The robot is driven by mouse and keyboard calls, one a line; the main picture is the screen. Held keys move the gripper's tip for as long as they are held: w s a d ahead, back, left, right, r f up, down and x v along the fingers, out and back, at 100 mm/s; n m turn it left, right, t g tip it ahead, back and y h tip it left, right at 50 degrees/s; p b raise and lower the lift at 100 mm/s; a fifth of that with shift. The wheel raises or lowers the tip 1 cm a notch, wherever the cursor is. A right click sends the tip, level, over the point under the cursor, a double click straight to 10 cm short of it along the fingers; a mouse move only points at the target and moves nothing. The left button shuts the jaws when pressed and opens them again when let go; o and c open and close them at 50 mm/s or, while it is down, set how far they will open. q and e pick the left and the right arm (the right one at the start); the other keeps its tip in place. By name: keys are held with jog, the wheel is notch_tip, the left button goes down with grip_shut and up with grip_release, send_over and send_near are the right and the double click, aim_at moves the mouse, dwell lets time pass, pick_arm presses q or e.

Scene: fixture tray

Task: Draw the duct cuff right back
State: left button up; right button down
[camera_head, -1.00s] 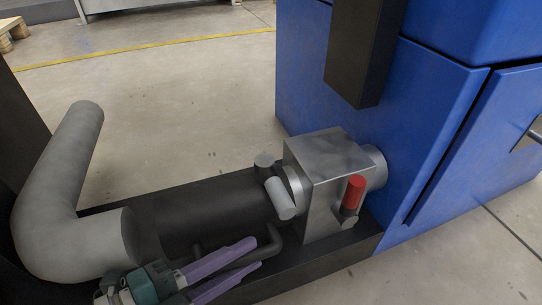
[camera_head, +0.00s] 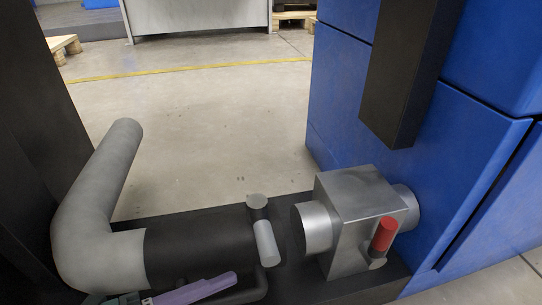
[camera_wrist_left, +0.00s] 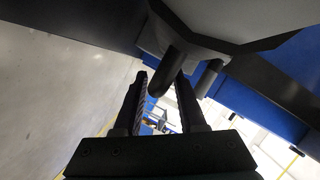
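The duct cuff (camera_head: 200,246) is a black cylinder around the end of the grey bent duct (camera_head: 95,225). Its right end stands apart from the metal spigot (camera_head: 313,229) of the box-shaped fitting, with a clear gap between. A black bent handle (camera_head: 262,283) sits low on the cuff's front. My left gripper (camera_head: 236,282) is at the bottom edge, one purple finger showing beside the handle; the other is cut off. In the left wrist view the gripper's fingers (camera_wrist_left: 161,82) stand apart with a dark bar (camera_wrist_left: 168,70) between them; contact is unclear. My right gripper is out of view.
The metal box (camera_head: 352,215) carries a red-capped handle (camera_head: 384,234) and joins a blue cabinet (camera_head: 470,170). A black panel (camera_head: 405,70) hangs above. Open floor (camera_head: 215,130) lies behind the dark base.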

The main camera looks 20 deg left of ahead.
pick_arm(q)
jog(key=shift+o, duration=0.5)
jog(key=shift+s+a+r, duration=0.1)
jog(key=shift+s+a, duration=0.05)
jog(key=shift+s, duration=0.15)
jog(key=p+v, duration=0.3)
jog(key=v, duration=0.6)
